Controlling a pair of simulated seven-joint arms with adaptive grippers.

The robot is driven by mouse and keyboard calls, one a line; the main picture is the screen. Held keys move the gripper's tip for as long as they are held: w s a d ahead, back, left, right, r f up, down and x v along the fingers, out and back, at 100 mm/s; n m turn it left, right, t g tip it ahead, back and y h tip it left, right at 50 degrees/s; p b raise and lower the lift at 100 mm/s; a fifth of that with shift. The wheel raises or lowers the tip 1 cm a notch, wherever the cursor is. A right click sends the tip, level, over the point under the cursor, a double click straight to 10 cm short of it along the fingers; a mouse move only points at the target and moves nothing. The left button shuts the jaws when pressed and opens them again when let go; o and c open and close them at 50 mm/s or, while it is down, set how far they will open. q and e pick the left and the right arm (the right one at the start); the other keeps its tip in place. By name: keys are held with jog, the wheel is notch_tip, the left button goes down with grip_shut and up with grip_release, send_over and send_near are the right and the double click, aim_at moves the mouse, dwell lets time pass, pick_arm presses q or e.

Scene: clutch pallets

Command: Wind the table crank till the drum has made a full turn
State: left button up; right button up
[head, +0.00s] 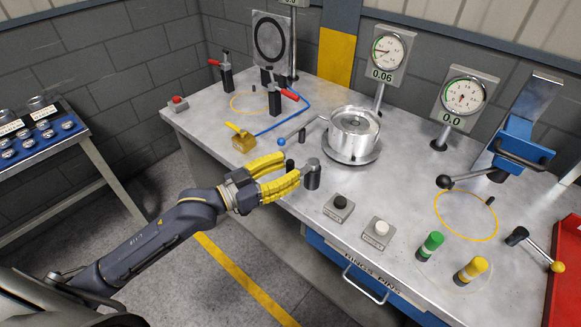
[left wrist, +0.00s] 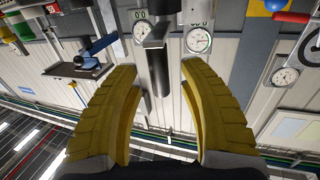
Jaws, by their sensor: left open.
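A silver drum (head: 352,143) stands on the workbench on a round base. A dark upright handle (head: 312,176), which looks like the crank's grip, is near the bench's front edge. My left gripper (head: 293,169) has yellow fingers and is open beside this handle. In the left wrist view a dark cylinder (left wrist: 156,55) shows between the open fingers (left wrist: 158,72), with no visible contact. How the handle joins the drum cannot be made out. My right gripper is not in view.
The grey bench (head: 240,122) carries red-handled clamps (head: 275,97), a brass block (head: 244,144), gauges (head: 389,50) and a blue press (head: 515,145). Black and white buttons (head: 339,207) and green and yellow pegs (head: 430,245) stand front right. Open floor lies left of the bench.

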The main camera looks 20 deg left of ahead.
pick_arm(q)
jog(key=shift+w+d, duration=0.4)
jog(key=shift+w, duration=0.05)
grip_shut()
dwell(0.4)
